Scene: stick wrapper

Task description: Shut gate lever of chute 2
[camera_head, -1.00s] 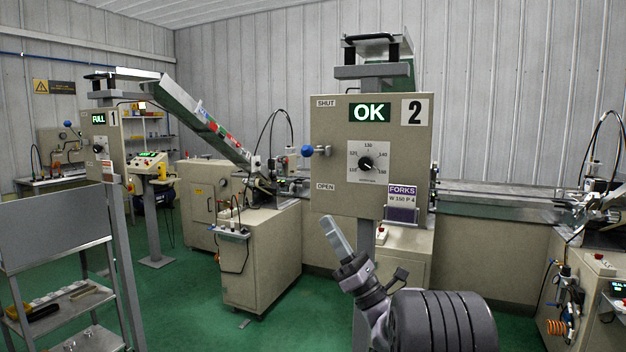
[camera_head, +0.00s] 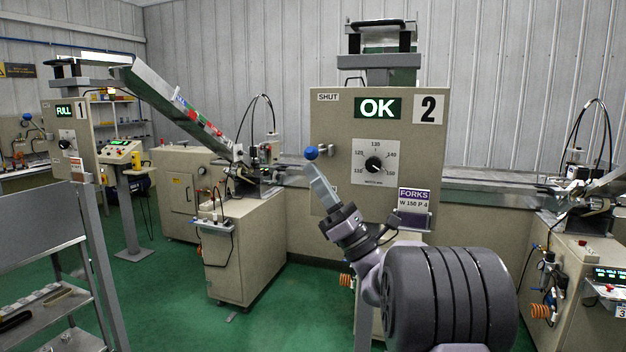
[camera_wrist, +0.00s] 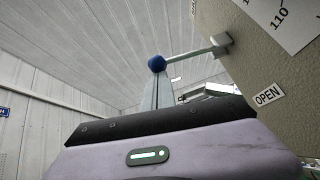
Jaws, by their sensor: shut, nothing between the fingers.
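The panel of chute 2 (camera_head: 340,125) stands in the middle of the head view, with a green "OK" display. Its gate lever is a short rod with a blue ball knob (camera_head: 311,153), sticking out left about midway down the panel edge. The SHUT label (camera_head: 328,97) is above the knob; the OPEN label (camera_wrist: 269,94) shows in the wrist view. My gripper (camera_head: 312,170) is shut and empty, pointing up with its tips just below the knob. In the wrist view the knob (camera_wrist: 157,63) sits at the fingertips; I cannot tell whether they touch.
A dial (camera_head: 374,164) and a purple FORKS card (camera_head: 415,195) are on the same panel. The chute 1 panel (camera_head: 78,142), reading FULL, stands at left. A grey shelf rack (camera_head: 45,225) is at front left. Green floor (camera_head: 180,290) lies clear between.

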